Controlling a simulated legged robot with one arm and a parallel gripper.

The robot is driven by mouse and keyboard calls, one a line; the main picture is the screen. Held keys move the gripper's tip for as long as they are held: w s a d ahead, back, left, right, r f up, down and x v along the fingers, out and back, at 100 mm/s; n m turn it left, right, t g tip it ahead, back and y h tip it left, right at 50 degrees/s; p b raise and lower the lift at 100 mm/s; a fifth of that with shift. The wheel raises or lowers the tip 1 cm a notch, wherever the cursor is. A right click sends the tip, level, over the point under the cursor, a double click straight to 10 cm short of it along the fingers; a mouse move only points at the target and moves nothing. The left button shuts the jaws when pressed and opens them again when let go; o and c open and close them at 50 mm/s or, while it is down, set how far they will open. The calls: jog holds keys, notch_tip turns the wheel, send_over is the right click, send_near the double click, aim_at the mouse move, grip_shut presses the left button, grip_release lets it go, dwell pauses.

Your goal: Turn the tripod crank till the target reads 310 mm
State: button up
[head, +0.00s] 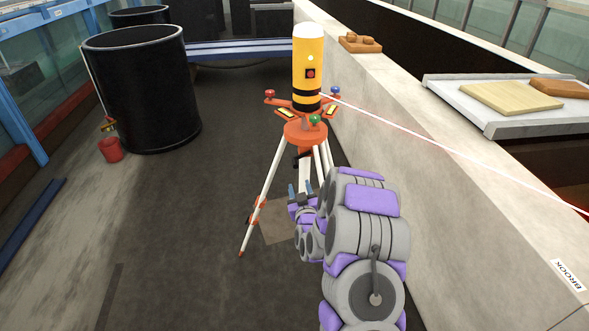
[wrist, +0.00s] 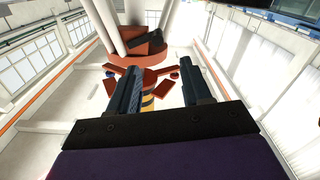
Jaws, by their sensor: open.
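The tripod (head: 268,190) stands on the dark floor, with white legs and an orange head (head: 306,133). A yellow laser level (head: 308,62) with a white cap sits on top. A dark part, perhaps the crank (head: 302,157), shows just under the head; in the wrist view a black piece (wrist: 148,43) is beside the orange head (wrist: 126,57). My gripper (head: 300,188) is open and empty, below the tripod head and close to the legs. Its two dark fingers (wrist: 160,66) point toward the head, apart from it. No target or readable scale shows.
A long pale wall (head: 400,130) runs along the right, bearing a tray (head: 450,95) with boards. A red laser beam (head: 450,149) crosses over it. Floor left of the tripod is clear.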

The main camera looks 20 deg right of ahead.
aim_at(296, 168)
jog(key=b+x, duration=0.2)
jog(key=x, duration=0.9)
jog(key=shift+w+d+f, duration=0.15)
jog(key=shift+w+d, duration=0.05)
jog(key=shift+d, duration=0.05)
jog(key=shift+w+d, duration=0.15)
jog(key=shift+w, duration=0.15)
grip_shut()
